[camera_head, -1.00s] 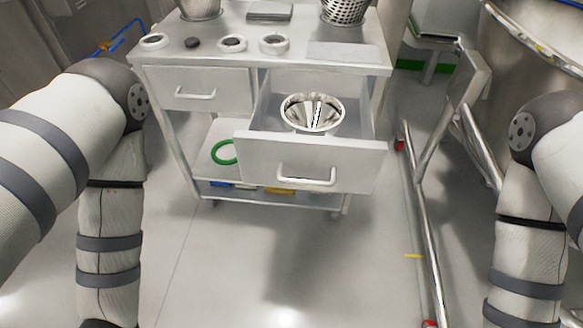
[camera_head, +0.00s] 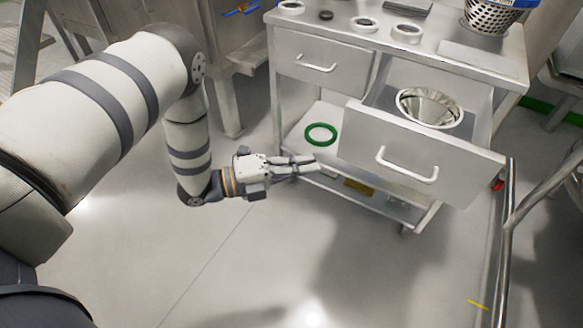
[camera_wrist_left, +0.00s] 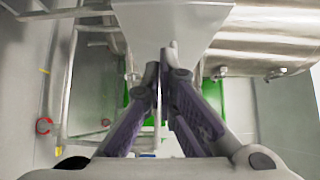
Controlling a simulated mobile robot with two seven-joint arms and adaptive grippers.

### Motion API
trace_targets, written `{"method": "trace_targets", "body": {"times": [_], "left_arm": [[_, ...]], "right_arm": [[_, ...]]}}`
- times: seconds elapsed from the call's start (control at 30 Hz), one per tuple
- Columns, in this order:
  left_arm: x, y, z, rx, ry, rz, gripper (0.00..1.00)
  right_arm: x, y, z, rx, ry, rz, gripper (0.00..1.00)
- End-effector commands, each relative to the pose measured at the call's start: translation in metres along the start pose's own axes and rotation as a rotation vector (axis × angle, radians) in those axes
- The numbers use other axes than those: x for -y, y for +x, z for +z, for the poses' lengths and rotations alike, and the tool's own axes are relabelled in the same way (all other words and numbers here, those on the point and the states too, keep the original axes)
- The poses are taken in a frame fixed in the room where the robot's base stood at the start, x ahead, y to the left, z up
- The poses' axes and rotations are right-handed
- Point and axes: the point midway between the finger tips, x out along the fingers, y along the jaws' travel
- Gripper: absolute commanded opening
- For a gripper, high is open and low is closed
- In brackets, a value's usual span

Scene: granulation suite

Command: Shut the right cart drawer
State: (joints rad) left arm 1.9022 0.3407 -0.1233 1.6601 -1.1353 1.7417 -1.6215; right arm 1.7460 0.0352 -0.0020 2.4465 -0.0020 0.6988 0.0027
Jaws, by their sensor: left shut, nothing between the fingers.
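The right cart drawer (camera_head: 420,150) is pulled out of the cart, with a bar handle (camera_head: 406,166) on its front. A shiny metal cone-shaped bowl (camera_head: 429,107) sits inside it. My left gripper (camera_head: 310,163) is shut and empty, in front of the cart and left of the drawer front, apart from the handle in the head view. In the left wrist view its fingers (camera_wrist_left: 165,75) are close together below a pale flat panel. My right gripper is not in view.
The left drawer (camera_head: 322,62) is shut. Rings and a perforated basket (camera_head: 490,14) stand on the cart top (camera_head: 465,55). A green ring (camera_head: 320,134) lies on the shelf. A metal rail (camera_head: 502,240) runs at the right. The floor in front is clear.

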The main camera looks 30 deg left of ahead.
Motion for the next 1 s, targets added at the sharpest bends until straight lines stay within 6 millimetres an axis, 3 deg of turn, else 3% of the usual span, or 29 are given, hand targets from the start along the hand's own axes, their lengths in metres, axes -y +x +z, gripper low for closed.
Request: {"method": "trace_targets", "body": {"times": [0.2, 0.4, 1.0], "left_arm": [[-0.002, 0.046, 0.002, 0.000, -0.001, 0.000, 0.00], [-0.003, 0.064, 0.022, 0.001, -0.002, 0.003, 0.00], [-0.003, 0.073, 0.032, 0.001, -0.003, 0.004, 0.00]], "right_arm": [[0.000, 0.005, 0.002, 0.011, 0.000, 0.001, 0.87], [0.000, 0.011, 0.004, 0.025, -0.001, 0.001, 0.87], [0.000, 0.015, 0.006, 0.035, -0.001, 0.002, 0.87]]}}
